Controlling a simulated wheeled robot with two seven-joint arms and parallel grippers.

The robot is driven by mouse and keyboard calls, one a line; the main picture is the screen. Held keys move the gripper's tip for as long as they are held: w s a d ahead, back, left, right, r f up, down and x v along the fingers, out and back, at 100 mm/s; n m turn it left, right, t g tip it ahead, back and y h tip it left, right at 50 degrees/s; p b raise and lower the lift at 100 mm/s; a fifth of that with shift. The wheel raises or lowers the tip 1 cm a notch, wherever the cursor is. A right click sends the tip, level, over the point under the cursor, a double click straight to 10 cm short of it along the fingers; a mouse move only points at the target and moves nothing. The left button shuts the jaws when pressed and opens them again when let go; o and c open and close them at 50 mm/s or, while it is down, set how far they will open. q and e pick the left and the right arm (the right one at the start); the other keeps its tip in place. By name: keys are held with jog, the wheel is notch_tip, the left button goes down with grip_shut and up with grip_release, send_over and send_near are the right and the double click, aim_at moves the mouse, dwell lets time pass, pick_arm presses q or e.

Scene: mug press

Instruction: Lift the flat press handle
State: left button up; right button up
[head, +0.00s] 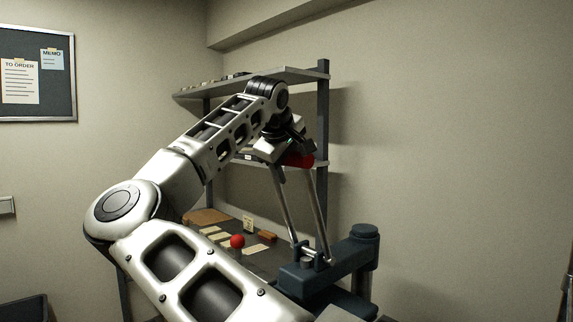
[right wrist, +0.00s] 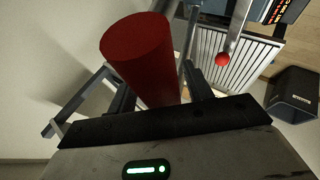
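The press (head: 345,262) is a dark blue body at the lower right of the head view. Two steel handle bars (head: 317,205) rise steeply from it to a red cylindrical grip (head: 301,160), so the handle stands up rather than flat. My right gripper (head: 287,150) is at the top of the bars, at the red grip. In the right wrist view the red grip (right wrist: 142,62) sits between the two fingers (right wrist: 160,95), close against both sides. The gripper looks shut on it. My left gripper is in neither view.
A shelf unit (head: 323,110) stands behind against the wall. A red ball knob (head: 237,241) shows beyond my arm, and on a metal rod in the right wrist view (right wrist: 222,59). A dark bin (right wrist: 294,94) is at the right there. My right arm hides much of the bench.

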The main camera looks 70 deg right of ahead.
jog(key=v, duration=1.6)
jog(key=shift+b, duration=0.45)
jog(key=shift+d, duration=0.15)
